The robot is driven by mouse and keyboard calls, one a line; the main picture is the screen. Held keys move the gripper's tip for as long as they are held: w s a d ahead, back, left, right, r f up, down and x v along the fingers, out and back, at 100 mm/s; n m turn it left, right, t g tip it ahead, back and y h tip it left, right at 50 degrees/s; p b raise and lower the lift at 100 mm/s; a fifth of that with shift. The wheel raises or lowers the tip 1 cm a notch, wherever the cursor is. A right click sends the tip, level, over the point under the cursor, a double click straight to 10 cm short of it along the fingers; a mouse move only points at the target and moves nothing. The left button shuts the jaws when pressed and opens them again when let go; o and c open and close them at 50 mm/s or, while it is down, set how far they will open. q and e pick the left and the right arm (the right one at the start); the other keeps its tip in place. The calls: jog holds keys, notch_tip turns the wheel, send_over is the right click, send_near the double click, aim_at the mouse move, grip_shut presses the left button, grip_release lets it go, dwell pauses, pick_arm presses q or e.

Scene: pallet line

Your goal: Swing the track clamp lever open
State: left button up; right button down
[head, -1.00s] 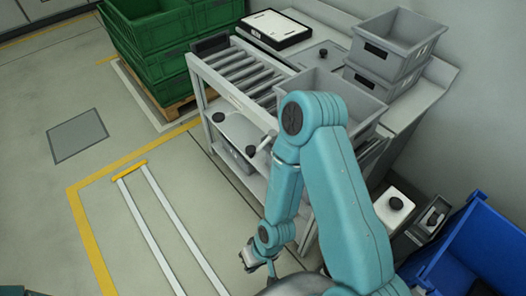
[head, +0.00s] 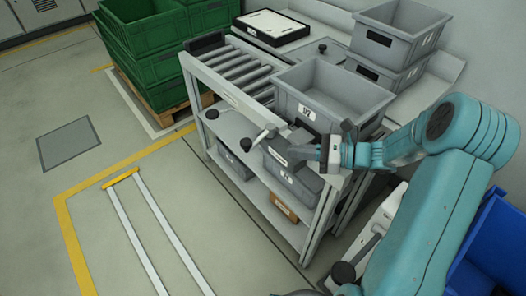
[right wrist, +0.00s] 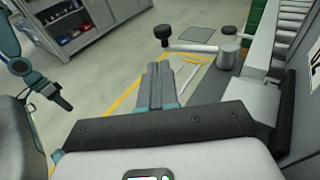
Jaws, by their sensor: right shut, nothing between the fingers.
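The track clamp lever (head: 262,135) is a pale bar with a black knob at the side of the roller stand. In the right wrist view the lever (right wrist: 195,46) runs from its black knob on the left to a grey round hub on the right. My right gripper (head: 298,152) is shut and empty, to the right of the lever in the head view. In the right wrist view its closed fingers (right wrist: 158,75) point toward the lever, apart from it. My left gripper (right wrist: 62,100) shows at the left of the right wrist view; its jaws are too small to judge.
The roller stand (head: 235,72) has a grey bin (head: 335,92) at its near end and boxes on its lower shelf. Another black knob (head: 212,113) sits farther along its side. Green crates (head: 150,45) stand behind. The floor to the left is clear.

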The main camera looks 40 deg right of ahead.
aim_at(259, 138)
jog(key=shift+d+r+t, duration=0.25)
jog(key=shift+r+t, duration=0.05)
jog(key=shift+r, duration=0.1)
jog(key=shift+w+a+f, duration=0.1)
jog(key=x, duration=0.9)
jog(key=shift+w+a, duration=0.25)
jog(key=shift+a, duration=0.05)
jog(key=shift+w+f, duration=0.1)
